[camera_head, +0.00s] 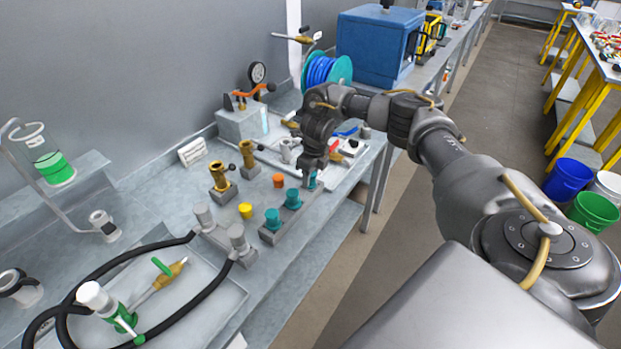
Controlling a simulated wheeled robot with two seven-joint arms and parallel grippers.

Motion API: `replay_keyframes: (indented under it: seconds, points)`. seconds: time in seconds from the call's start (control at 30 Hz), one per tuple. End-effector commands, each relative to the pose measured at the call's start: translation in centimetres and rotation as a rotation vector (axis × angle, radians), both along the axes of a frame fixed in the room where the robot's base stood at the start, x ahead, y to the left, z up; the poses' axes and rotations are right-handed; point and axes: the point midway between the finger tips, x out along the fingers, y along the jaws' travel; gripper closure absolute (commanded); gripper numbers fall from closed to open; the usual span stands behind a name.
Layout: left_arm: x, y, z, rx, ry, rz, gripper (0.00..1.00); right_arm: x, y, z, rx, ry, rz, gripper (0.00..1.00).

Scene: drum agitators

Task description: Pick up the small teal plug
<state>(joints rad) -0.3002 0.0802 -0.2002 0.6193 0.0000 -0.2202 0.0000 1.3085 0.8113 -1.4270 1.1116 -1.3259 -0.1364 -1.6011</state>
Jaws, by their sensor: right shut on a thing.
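My right gripper (312,178) points down at the far end of a grey block (283,228) near the bench's front edge. It is shut on a small teal plug (312,181), mostly hidden between the fingers. I cannot tell whether the plug still touches the block or bench. Two other teal pieces, a nearer one (273,216) and a farther one (293,197), stand upright on the block, left of the gripper. My left gripper is out of view.
A yellow plug (245,210) and an orange plug (278,180) stand on the bench beside the block. Brass fittings (218,175) stand behind them. A tray with black hoses (190,300) lies at the near left. A blue hose reel (325,72) stands behind the arm.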

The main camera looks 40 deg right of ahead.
Motion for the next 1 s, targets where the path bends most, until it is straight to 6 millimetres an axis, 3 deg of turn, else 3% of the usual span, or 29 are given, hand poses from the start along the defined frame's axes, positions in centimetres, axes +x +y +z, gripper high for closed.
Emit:
replay_keyframes:
  seconds: [0.17, 0.27, 0.57, 0.8, 1.0]
  points:
    - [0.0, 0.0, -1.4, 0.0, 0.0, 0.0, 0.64, 0.1, 0.0, 1.3, 0.0, -0.005, 0.001, 0.88]
    - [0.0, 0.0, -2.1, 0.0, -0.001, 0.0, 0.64, 0.0, 0.1, 3.1, 0.0, -0.006, 0.003, 0.88]
    - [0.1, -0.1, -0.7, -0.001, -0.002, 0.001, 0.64, -4.5, 2.3, 9.5, -0.002, -0.007, 0.007, 0.88]
    - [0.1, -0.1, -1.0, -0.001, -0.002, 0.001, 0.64, -8.8, 4.6, 11.0, -0.001, -0.002, 0.005, 0.88]
    - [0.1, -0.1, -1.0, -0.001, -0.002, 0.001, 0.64, -11.2, 5.9, 12.2, -0.001, -0.002, 0.002, 0.88]
